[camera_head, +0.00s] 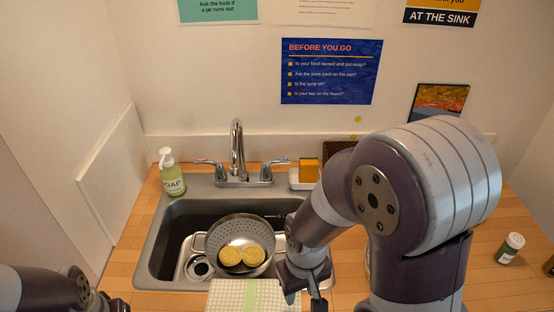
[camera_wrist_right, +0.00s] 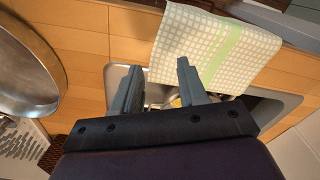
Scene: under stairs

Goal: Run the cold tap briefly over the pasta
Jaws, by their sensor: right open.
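The chrome tap (camera_head: 237,150) stands at the back of the sink (camera_head: 150,250), with a left handle (camera_head: 208,162) and a right handle (camera_head: 278,162). Their colour marks are too small to read surely. No water stream shows. A metal colander (camera_head: 262,228) sits in the sink under the spout, with yellow pasta nests (camera_head: 230,256) inside. My right gripper (camera_head: 304,297) is open and empty near the sink's front right edge; its spread fingers also show in the wrist view (camera_wrist_right: 160,68). My left gripper (camera_head: 115,303) is at the bottom left, mostly cut off.
A checked towel (camera_head: 235,296) with a green stripe hangs at the sink's front. A soap bottle (camera_head: 172,174) stands back left, a sponge (camera_head: 308,170) back right. A metal pan (camera_wrist_right: 25,65) shows in the wrist view.

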